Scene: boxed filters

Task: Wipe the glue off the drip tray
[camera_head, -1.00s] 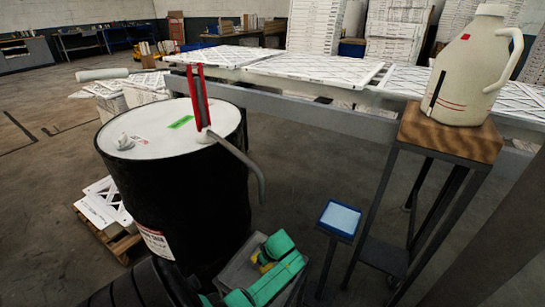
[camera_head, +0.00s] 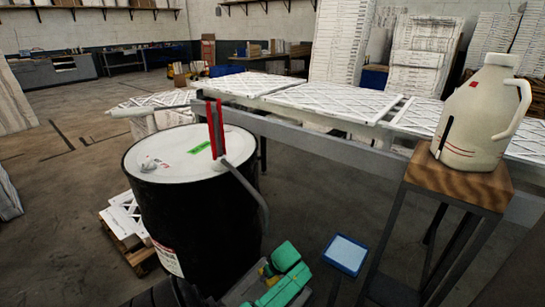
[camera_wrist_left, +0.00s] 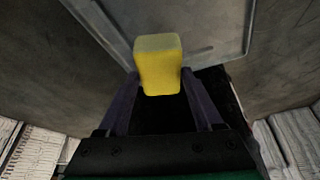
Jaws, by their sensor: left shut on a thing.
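A yellow sponge (camera_wrist_left: 159,70) is between the two dark fingers of my left gripper (camera_wrist_left: 160,88) in the left wrist view. A grey metal tray (camera_wrist_left: 105,22) with a raised rim lies beyond the sponge; whether they touch I cannot tell. In the head view the green left gripper (camera_head: 284,273) is low at bottom centre, over the grey tray (camera_head: 240,292) beside the drum; a bit of yellow shows at it. I cannot make out glue on the tray; the gripper hides part of it. My right gripper is not in view.
A black drum (camera_head: 195,225) with a white lid and red-handled pump (camera_head: 216,130) stands left of the tray. A blue-edged pad (camera_head: 345,253) on a stand is to its right. A jug (camera_head: 478,120) stands on a wooden-topped stand (camera_head: 460,182). A filter-covered bench runs behind.

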